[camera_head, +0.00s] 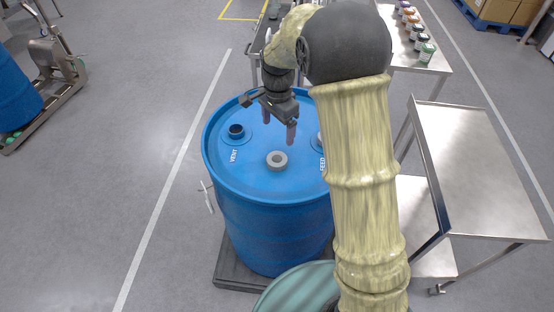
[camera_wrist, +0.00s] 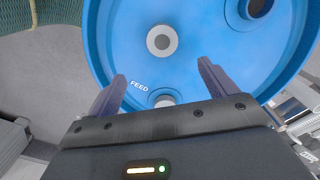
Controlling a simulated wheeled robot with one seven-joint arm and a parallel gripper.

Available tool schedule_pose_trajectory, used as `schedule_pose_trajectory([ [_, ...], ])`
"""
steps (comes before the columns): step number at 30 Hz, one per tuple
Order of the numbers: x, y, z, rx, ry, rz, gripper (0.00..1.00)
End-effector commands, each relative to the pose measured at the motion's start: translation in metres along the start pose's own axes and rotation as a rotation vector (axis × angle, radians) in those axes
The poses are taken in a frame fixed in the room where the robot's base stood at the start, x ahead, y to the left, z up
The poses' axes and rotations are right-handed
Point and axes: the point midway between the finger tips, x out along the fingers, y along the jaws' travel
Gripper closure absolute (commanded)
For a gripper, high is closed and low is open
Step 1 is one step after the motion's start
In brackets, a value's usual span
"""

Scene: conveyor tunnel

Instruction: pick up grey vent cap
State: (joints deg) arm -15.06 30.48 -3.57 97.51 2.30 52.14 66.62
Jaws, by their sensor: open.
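The fingers (camera_wrist: 162,71) also show in the wrist view, apart from the cap. The VENT opening (camera_head: 236,131) is a dark threaded hole at the lid's left.
The FEED opening (camera_wrist: 164,98) is partly hidden by my gripper. The drum has a raised rim (camera_head: 207,160) and stands on a dark pallet. A steel table (camera_head: 480,170) is at right. Another table at the back holds a row of small jars (camera_head: 426,53). Left floor is mostly clear.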

Motion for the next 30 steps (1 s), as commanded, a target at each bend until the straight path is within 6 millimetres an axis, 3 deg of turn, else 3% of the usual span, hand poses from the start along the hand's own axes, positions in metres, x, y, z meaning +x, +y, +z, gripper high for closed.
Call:
schedule_pose_trajectory([
  [13, 0.074, 0.001, 0.0, 0.0, -0.001, 0.003, 0.16],
  [26, 0.081, 0.0, 0.0, 0.0, 0.0, 0.0, 0.16],
  [30, 0.092, -0.001, 0.0, 0.0, -0.001, 0.002, 0.16],
])
